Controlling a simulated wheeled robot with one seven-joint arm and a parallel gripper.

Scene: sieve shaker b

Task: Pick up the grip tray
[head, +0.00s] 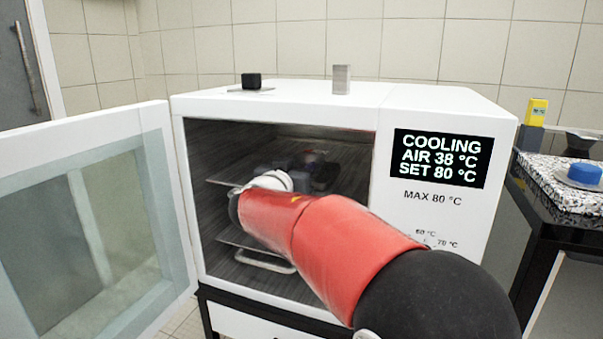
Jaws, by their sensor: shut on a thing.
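My gripper (312,178) is inside the open white oven, at about the height of the upper shelf. It is dark and blurred in the shade, and my red and black arm covers part of it. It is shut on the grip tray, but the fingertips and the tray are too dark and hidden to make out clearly. I cannot tell whether the tray touches the shelf.
The oven (445,225) has its glass door (95,225) swung open to the left. Its display reads COOLING, AIR 38 °C, SET 80 °C. A lower shelf (235,240) with a wire loop handle (265,263) lies below my arm. A black block (251,80) and grey block (341,79) stand on top. A speckled bench (555,180) is at right.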

